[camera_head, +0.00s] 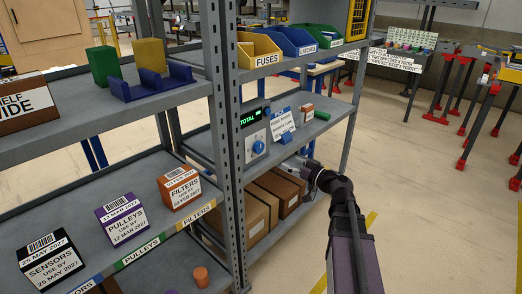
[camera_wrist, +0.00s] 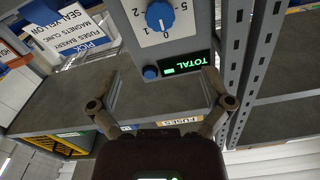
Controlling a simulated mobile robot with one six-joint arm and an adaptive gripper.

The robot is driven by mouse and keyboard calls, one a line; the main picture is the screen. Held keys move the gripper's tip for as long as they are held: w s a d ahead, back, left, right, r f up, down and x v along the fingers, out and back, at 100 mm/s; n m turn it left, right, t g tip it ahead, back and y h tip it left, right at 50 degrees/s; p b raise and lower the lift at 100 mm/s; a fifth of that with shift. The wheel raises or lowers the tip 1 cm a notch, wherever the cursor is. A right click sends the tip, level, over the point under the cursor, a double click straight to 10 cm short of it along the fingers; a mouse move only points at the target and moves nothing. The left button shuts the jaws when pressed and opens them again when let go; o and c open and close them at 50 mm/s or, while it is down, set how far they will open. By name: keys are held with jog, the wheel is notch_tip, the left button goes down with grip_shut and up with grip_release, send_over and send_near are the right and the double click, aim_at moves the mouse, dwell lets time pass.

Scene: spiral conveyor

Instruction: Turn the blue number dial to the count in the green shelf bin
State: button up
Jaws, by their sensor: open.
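The blue number dial (camera_head: 258,147) sits on a pale panel on the middle shelf. A dark display (camera_wrist: 187,66) reading TOTAL and a blue button (camera_wrist: 150,73) are on the same unit. The green shelf bin (camera_head: 316,36) stands on the top shelf, right of the blue bin; its contents are not visible. My gripper (camera_wrist: 163,80) is open and empty, its fingers apart from the dial. In the head view my gripper (camera_head: 285,166) is below right of the dial.
A yellow FUSES bin (camera_head: 259,50) and blue LATCHES bin (camera_head: 292,41) stand above. A blue-headed notice (camera_head: 283,124), small box (camera_head: 307,113) and green block (camera_head: 322,115) are right of the panel. Shelf uprights (camera_head: 226,120) stand left; brown cartons (camera_head: 270,200) lie below.

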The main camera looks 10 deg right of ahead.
aim_at(261, 148)
jog(key=shift+w, duration=0.1)
jog(key=x, duration=1.3)
jog(key=shift+w+a, duration=0.25)
jog(key=shift+c, duration=0.2)
jog(key=c, duration=1.1)
